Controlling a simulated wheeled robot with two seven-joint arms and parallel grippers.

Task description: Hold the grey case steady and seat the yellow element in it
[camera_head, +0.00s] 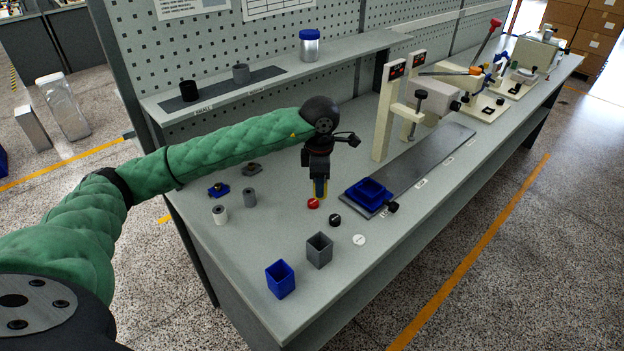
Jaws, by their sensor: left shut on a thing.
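The grey case (319,251) is an open-topped square box standing upright near the front edge of the bench. My left gripper (319,180) comes in from the left in a green sleeve and points down. No gripper touches the case. My right gripper is not in view.
A blue open box (281,278) stands left of the case. Red (313,203), black (335,220) and white (359,240) discs lie close by. A blue tray (368,193) sits on a dark strip at right.

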